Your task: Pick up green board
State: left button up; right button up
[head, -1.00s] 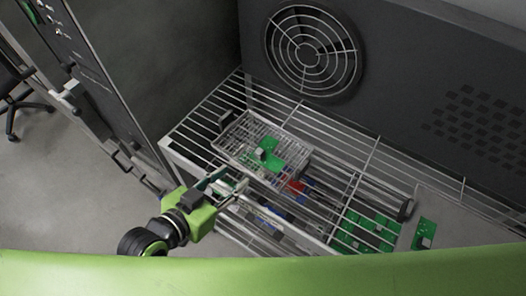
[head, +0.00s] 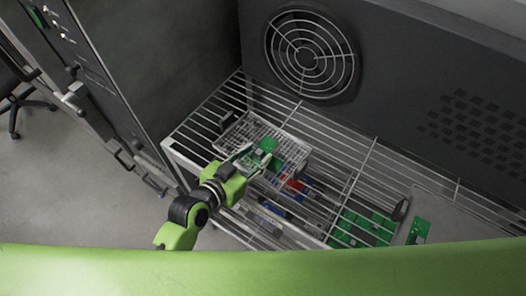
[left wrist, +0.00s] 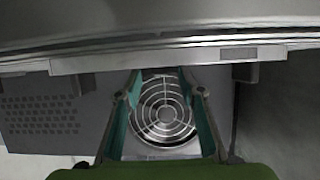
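A green board (head: 269,146) with a grey component lies in the wire basket (head: 298,140) on the upper rack. My left gripper (head: 259,157) is at the near side of the board, with its fingers spread and partly covering it. The fingers are also apart in the left wrist view (left wrist: 160,100), with nothing held between them. The board does not show in that view. I cannot tell whether a finger touches the board. My right gripper is not in view.
Wire rack bars (head: 350,165) surround the basket. Several green boards (head: 362,228) lie lower right, with one more (head: 419,230) beside them. Red and blue parts (head: 297,186) lie below the bars. A round fan grille (head: 311,56) is on the back wall; it also shows in the wrist view (left wrist: 163,112).

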aim_at(261, 149)
pick_arm(q)
jog(key=shift+p+x, duration=0.35)
jog(key=shift+x, duration=1.45)
jog(key=shift+r, duration=0.15)
jog(key=shift+a, duration=0.1)
jog(key=shift+c, duration=0.3)
jog(key=c, duration=0.7)
jog(key=shift+o, duration=0.2)
jog(key=shift+r, duration=0.1)
